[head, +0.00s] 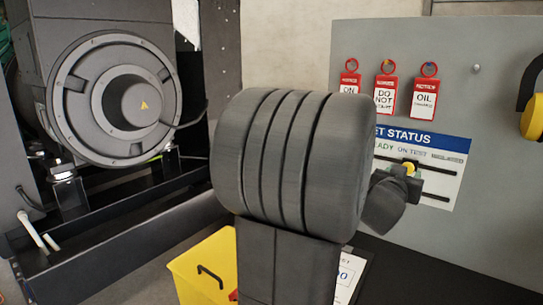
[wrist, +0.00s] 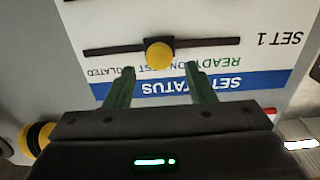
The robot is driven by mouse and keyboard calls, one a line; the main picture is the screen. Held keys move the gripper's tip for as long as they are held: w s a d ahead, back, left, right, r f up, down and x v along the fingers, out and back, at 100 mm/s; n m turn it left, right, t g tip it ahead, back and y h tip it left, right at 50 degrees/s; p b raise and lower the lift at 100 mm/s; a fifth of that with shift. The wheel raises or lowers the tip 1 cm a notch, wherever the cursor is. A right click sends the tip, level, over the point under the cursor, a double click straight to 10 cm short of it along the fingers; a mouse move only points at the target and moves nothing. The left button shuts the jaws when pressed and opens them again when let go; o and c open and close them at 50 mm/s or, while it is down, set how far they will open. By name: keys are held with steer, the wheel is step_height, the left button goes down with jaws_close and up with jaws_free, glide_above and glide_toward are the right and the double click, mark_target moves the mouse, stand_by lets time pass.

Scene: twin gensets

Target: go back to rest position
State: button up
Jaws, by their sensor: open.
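The set status board (head: 440,150) is a white panel with a blue header on the grey wall. It shows upside down in the wrist view (wrist: 265,55). Its yellow slider knob (wrist: 159,56) sits on a dark horizontal rail (wrist: 208,43), by the ON TEST wording. The knob also shows in the head view (head: 410,168). My gripper (wrist: 161,72) is open, its two green-grey fingers pointing at the board on either side of the knob's line. The knob appears just beyond the fingertips; I cannot tell the exact gap. My arm hides most of the gripper in the head view.
Red-topped tags (head: 384,95) hang above the board. A yellow and black knob (head: 533,115) is at the far right. A large genset (head: 115,100) stands left. A yellow box (head: 205,270) is low behind my arm.

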steer(key=x, duration=0.6)
steer(key=shift+a, duration=0.1)
steer(key=shift+a+p, duration=0.1)
steer(key=shift+p, duration=0.2)
